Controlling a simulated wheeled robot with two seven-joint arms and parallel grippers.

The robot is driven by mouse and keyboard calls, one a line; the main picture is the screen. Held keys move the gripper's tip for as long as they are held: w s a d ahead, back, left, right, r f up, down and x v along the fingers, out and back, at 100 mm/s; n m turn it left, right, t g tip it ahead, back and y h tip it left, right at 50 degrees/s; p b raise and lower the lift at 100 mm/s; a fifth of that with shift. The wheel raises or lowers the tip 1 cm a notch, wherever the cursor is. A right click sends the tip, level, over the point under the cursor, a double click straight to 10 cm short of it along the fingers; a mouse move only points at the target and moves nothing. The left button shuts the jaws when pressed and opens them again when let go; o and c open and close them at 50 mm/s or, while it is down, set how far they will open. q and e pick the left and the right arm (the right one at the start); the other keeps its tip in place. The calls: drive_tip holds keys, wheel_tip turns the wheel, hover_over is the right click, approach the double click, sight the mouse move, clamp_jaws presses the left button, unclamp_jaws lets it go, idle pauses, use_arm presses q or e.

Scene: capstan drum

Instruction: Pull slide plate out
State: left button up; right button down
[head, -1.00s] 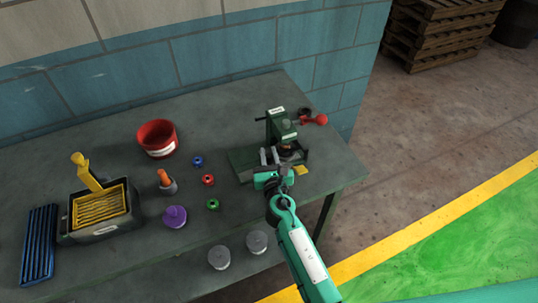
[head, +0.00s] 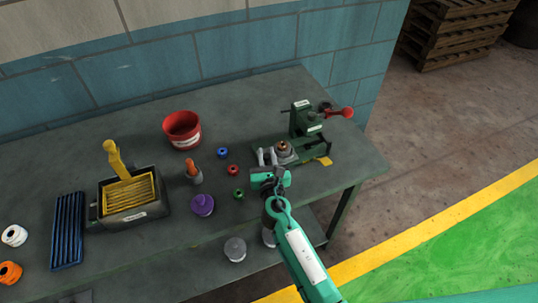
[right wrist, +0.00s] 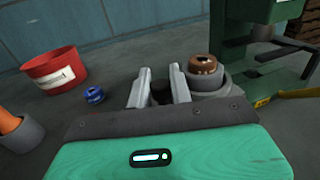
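The slide plate (head: 284,158) lies drawn out to the left of the green press (head: 306,122). A grey round holder with a copper-brown ring-shaped part (head: 283,147) sits on it, clear of the ram. In the right wrist view the brown part (right wrist: 203,64) is just right of my fingers. My right gripper (head: 266,156) is at the plate's left end. In the right wrist view its two fingers (right wrist: 161,86) stand either side of a dark upright knob (right wrist: 160,92), which seems to fill the gap. The plate's edges are partly hidden by the gripper. My left gripper is not in view.
The press has a red-ball lever (head: 347,112) and a yellow tab (head: 324,161). Blue (head: 222,152), red (head: 233,169) and green (head: 239,194) small rings lie to the left. A red tub (head: 182,130) and purple part (head: 203,205) stand farther left.

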drive_tip(key=c, duration=1.6)
unclamp_jaws()
drive_tip(key=shift+s+a, duration=0.1)
drive_tip(key=shift+a, duration=0.25)
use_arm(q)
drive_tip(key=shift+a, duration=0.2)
use_arm(e)
drive_tip(key=shift+d, duration=0.1)
